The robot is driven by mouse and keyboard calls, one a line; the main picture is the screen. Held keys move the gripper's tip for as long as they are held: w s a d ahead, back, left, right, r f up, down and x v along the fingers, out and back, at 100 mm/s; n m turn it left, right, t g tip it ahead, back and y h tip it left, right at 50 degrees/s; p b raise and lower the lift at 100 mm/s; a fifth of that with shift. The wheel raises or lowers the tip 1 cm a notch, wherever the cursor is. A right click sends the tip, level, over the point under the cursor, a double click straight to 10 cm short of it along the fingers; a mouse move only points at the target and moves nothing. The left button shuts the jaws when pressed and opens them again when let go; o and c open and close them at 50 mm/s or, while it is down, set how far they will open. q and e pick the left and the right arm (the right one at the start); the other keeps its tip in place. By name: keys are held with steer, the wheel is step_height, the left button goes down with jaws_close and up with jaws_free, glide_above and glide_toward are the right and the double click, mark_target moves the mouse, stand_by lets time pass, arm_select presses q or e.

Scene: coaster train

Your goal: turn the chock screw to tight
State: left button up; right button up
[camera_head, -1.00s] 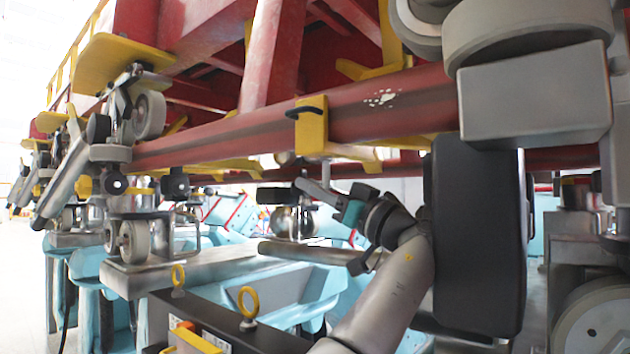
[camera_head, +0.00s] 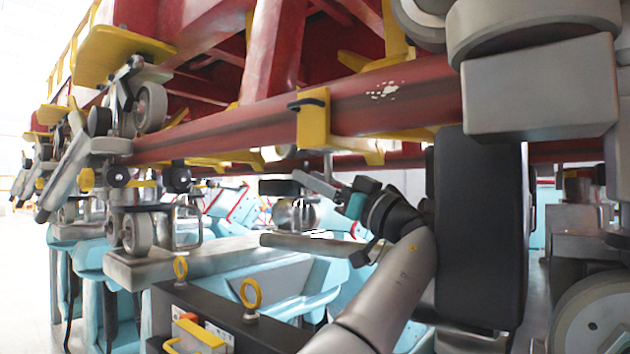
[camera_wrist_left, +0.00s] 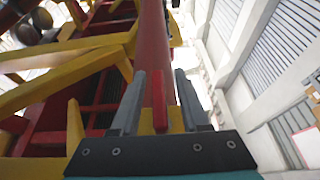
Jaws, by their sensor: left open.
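My left gripper (camera_head: 312,183) is at the middle of the head view, below the red rail (camera_head: 240,133). Its grey fingers point up and left from a teal wrist. In the left wrist view the fingers (camera_wrist_left: 157,100) are open. A narrow red bar (camera_wrist_left: 158,97) shows in the gap between them, in front of a yellow part (camera_wrist_left: 173,120); contact cannot be told. No part is clearly recognisable as the chock screw. A yellow bracket (camera_head: 313,122) with a black handle (camera_head: 307,103) hangs on the rail above the gripper. My right gripper is not seen.
The red train frame and rail run overhead. A wheel assembly (camera_head: 138,230) stands at the left, and a grey block (camera_head: 540,90) is at the upper right. A dark box with yellow lifting eyes (camera_head: 251,295) is below. Pale blue structures (camera_head: 285,280) lie behind.

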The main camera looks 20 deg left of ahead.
arm_select(q)
steer(key=shift+d, duration=0.1)
steer(key=shift+s+d+f, duration=0.1)
steer(key=shift+d+f, duration=0.15)
steer(key=shift+d, duration=0.05)
steer(key=b+v, duration=0.3)
steer(key=v, duration=0.8)
